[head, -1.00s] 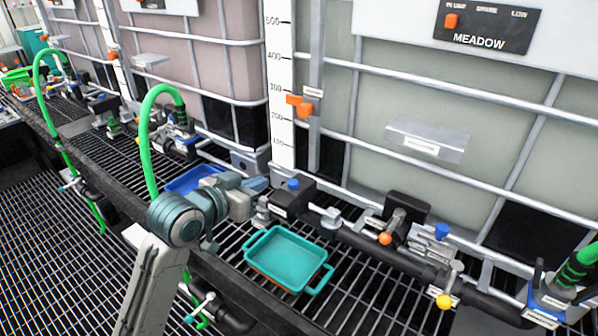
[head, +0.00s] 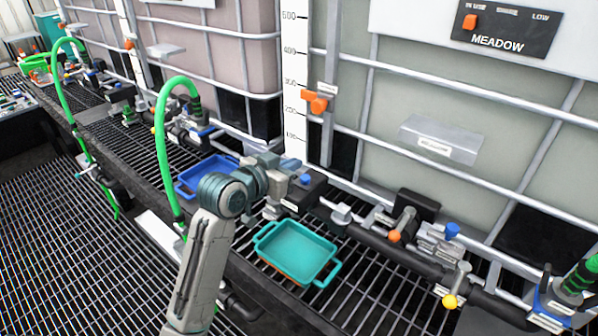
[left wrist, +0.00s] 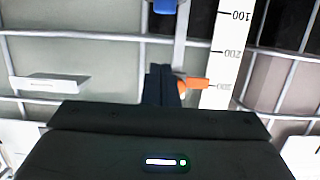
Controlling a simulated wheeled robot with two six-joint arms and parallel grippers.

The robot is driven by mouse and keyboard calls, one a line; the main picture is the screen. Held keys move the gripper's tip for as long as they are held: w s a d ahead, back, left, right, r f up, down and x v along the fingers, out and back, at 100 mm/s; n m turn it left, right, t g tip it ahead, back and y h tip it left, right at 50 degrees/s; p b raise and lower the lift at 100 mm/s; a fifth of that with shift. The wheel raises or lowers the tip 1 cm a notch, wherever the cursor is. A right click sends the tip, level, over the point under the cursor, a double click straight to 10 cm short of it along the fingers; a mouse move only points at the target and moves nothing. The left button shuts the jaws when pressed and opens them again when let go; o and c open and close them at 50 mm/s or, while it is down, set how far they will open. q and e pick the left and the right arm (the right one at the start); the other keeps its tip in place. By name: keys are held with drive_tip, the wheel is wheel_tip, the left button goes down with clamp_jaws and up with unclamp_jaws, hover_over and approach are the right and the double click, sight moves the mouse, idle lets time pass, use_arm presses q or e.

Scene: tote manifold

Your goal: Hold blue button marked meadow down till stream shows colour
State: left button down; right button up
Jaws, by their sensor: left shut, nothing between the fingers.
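The meadow tank has a black panel marked MEADOW (head: 505,28) at the upper right. A blue button (head: 306,179) stands on a black block (head: 303,194) on the pipework below it. My left gripper (head: 294,166) is beside and just above the button, partly overlapping it in the head view; I cannot tell whether they touch. Its dark fingers (left wrist: 160,86) are shut and empty in the left wrist view, where a blue piece (left wrist: 165,6) shows at the top edge. No stream is visible. A teal tray (head: 331,273) lies below the block. My right gripper is not in view.
A blue tray (head: 183,190) lies left of my arm. A pipe (head: 372,249) with an orange-knobbed valve (head: 394,236), a blue knob (head: 452,230) and a yellow-knobbed valve (head: 450,300) runs right. An orange pointer (head: 316,102) sits on the scale. A green hose (head: 160,140) rises behind my arm.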

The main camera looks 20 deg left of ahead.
sight(305, 178)
use_arm(q)
drive_tip(key=x, duration=0.3)
drive_tip(key=shift+w+d+f+p, duration=0.1)
drive_tip(key=shift+w+f+p, duration=0.1)
drive_tip(key=shift+p, duration=0.2)
wheel_tip(305, 178, down, 3)
drive_tip(key=shift+s+r, duration=0.1)
drive_tip(key=shift+r, duration=0.1)
drive_tip(key=shift+s+f+p, duration=0.1)
drive_tip(key=shift+f+p, duration=0.25)
drive_tip(key=shift+f, duration=0.2)
